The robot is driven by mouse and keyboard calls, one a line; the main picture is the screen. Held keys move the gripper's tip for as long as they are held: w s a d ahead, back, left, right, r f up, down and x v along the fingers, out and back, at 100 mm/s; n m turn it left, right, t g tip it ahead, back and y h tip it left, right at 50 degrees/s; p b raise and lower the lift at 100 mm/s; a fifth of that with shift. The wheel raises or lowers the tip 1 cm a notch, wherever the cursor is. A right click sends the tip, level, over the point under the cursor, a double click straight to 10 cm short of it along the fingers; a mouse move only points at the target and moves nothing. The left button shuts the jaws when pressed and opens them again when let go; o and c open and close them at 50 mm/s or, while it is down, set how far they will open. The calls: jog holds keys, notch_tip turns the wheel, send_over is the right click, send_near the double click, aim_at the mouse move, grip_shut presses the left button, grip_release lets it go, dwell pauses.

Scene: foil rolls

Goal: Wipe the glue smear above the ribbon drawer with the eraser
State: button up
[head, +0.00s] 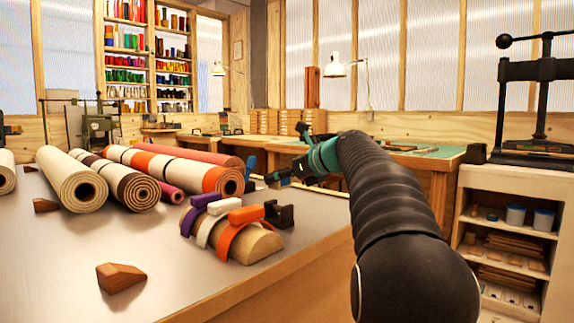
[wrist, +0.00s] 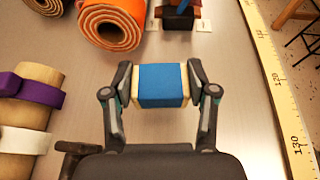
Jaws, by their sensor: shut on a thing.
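My gripper (wrist: 160,88) is shut on the eraser (wrist: 161,85), a pale block with a blue sleeve. The fingers press on its two pale ends, and it is held over the grey table top. In the head view my gripper (head: 290,174) is above the table's right part, past the orange-topped wooden half-round; the eraser cannot be clearly made out there. I cannot make out the glue smear or the ribbon drawer in either view.
Several rolls (head: 72,183) lie on the table (head: 190,262). A half-round stand (head: 258,246) with purple, white and orange bands is near the right edge. A wooden wedge (head: 120,277) lies in front. A measuring tape (wrist: 278,85) runs along the edge.

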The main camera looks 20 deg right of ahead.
jog(key=shift+r, duration=1.55)
jog(key=shift+s, duration=0.1)
